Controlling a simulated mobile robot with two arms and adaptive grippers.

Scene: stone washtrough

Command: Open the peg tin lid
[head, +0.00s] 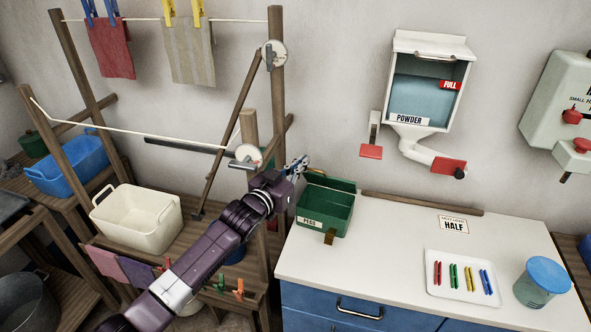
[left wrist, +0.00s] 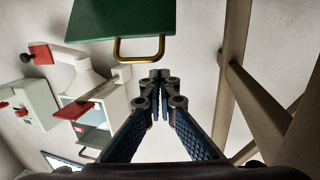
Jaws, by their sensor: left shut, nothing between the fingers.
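The green peg tin (head: 318,222), labelled PEGS, stands at the left end of the white counter. I can see into its top, and its green lid (head: 335,183) seems raised along the back edge. A brass tab (head: 329,237) shows on the tin's front. My left gripper (head: 300,163) is beside the tin's back left corner, apart from it as far as I can tell. In the left wrist view, its fingers (left wrist: 160,78) are together and empty. A green panel with a brass handle (left wrist: 140,50), likely the lid, is beyond them. My right gripper is not in view.
A white tray (head: 437,291) of coloured pegs and a blue-lidded tub (head: 543,284) stand at the counter's right. A powder dispenser (head: 427,85) hangs on the wall. A wooden drying frame (head: 277,70) rises left of the tin.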

